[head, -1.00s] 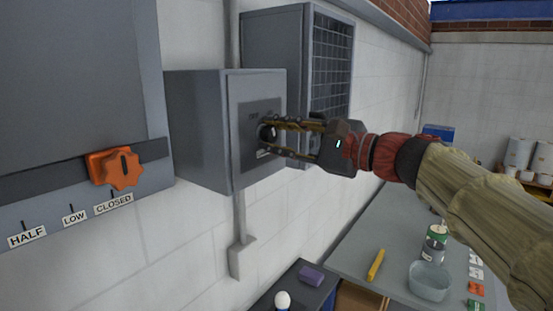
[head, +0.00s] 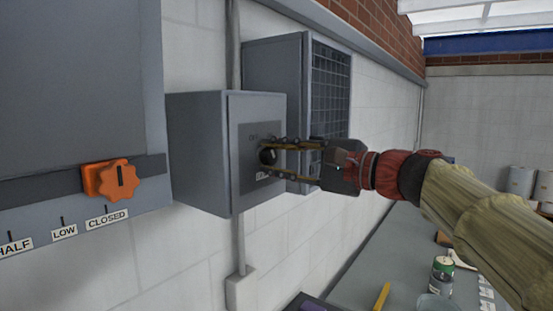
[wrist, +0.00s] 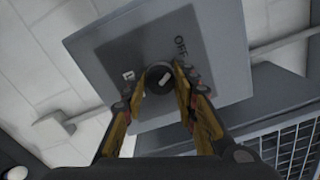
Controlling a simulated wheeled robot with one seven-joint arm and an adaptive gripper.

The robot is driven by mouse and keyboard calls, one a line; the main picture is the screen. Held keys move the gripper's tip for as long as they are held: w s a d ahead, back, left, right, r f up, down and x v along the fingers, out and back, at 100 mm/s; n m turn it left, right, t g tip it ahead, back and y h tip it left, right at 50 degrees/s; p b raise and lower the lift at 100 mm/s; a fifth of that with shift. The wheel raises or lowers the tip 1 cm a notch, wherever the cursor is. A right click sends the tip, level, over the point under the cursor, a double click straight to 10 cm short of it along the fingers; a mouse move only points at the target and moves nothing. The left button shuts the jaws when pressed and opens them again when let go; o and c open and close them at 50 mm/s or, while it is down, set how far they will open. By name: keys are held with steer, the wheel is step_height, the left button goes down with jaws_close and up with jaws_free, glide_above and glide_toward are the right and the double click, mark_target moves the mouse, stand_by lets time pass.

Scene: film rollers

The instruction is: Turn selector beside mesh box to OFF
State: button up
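The selector is a dark round knob (head: 268,156) with a white pointer mark, on a dark plate on the front of a grey box (head: 200,150). This box stands beside the mesh box (head: 330,95). The wrist view shows the knob (wrist: 158,80) and an OFF label (wrist: 181,46) above and right of it. A small white label (wrist: 128,75) is left of the knob. The pointer mark is not clearly at OFF. My gripper (head: 266,160) has one finger on each side of the knob. I cannot tell whether they press on it.
An orange knob (head: 118,180) is on a large grey panel at left, above HALF, LOW and CLOSED labels. A conduit runs down the wall below the selector box. A bench (head: 365,265) at lower right holds a can (head: 442,275) and a yellow tool (head: 382,296).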

steer(key=o, duration=0.4)
steer(key=v, duration=1.2)
stand_by(0.3)
